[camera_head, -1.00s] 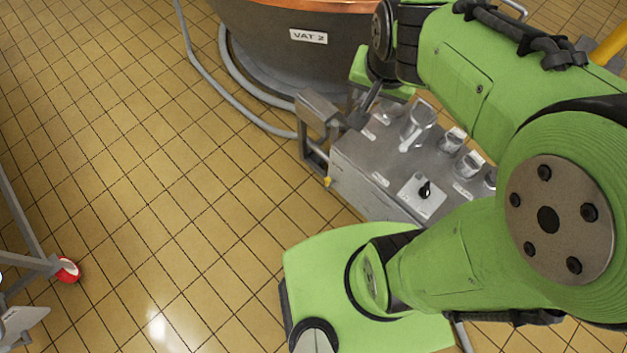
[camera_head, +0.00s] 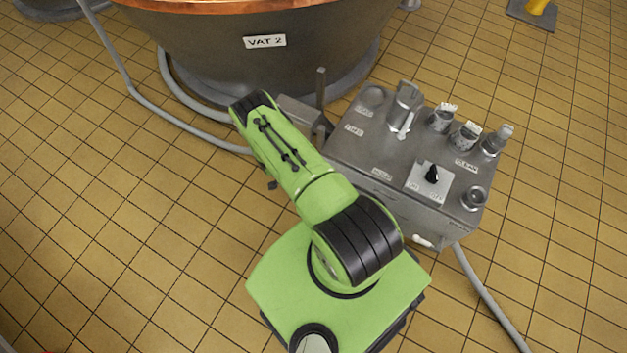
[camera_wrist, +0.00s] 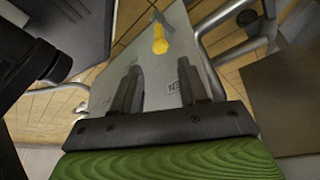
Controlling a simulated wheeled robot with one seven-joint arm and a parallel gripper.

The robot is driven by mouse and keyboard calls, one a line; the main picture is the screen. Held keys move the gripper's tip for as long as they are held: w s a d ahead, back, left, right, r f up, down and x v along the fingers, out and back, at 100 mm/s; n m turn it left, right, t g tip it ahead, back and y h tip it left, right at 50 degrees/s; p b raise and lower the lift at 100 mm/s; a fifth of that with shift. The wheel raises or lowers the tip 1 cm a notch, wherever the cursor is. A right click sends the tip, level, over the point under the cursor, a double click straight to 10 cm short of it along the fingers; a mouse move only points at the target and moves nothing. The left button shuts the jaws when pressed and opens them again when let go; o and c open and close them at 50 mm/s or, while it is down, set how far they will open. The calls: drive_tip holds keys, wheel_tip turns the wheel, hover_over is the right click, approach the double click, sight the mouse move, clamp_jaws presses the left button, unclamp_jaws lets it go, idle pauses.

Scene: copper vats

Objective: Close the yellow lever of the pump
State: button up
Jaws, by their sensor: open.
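The yellow lever (camera_wrist: 159,40) shows in the wrist view, on a pale grey plate (camera_wrist: 160,75) with a partly readable label. My gripper (camera_wrist: 158,66) is open, with its two dark fingers apart. The lever appears just beyond the fingertips and roughly centred between them. Nothing is between the fingers, and I cannot tell how far away the lever is. In the head view my arm hides the lever and the gripper.
A grey control box (camera_head: 400,165) with switches and a black knob stands right of my arm. Vat 2 (camera_head: 330,60) is behind it, with a grey hose (camera_head: 135,92) on the tiled floor. Grey tubular bars (camera_wrist: 240,42) are right of the lever. Open floor lies left.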

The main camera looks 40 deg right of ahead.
drive_tip(key=b+x, duration=0.6)
drive_tip(key=x, duration=0.9)
drive_tip(key=shift+d+f, duration=0.1)
drive_tip(key=shift+f, duration=0.1)
clamp_jaws()
